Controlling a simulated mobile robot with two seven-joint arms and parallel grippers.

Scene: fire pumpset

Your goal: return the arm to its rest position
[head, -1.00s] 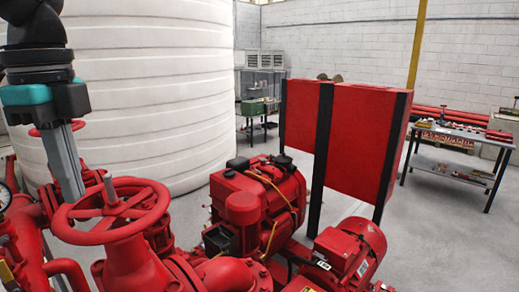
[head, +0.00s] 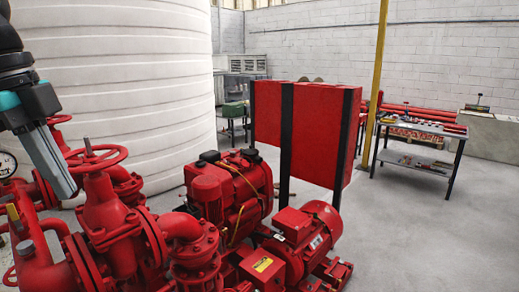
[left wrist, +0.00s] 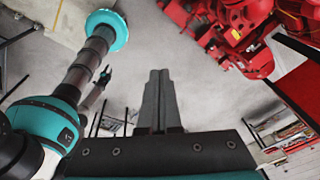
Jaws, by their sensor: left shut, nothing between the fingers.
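My left gripper (head: 64,193) comes in from the left edge in the head view, its long grey fingers shut together, pointing down and empty. In the picture it lies just left of the red handwheel (head: 96,158) on its red valve (head: 108,208); the depth between them is hard to judge. In the left wrist view the same shut fingers (left wrist: 158,76) point over bare grey floor. Arm links with teal parts show on the left there. A small dark gripper-like shape beside them may be my right gripper, too small to read.
Red pipes and pump motors (head: 295,240) fill the lower left and middle. A red panel (head: 318,130) on black posts stands behind them. A big white tank (head: 130,80) is at left. A work table (head: 425,132) is at right, with open floor (head: 430,240) before it.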

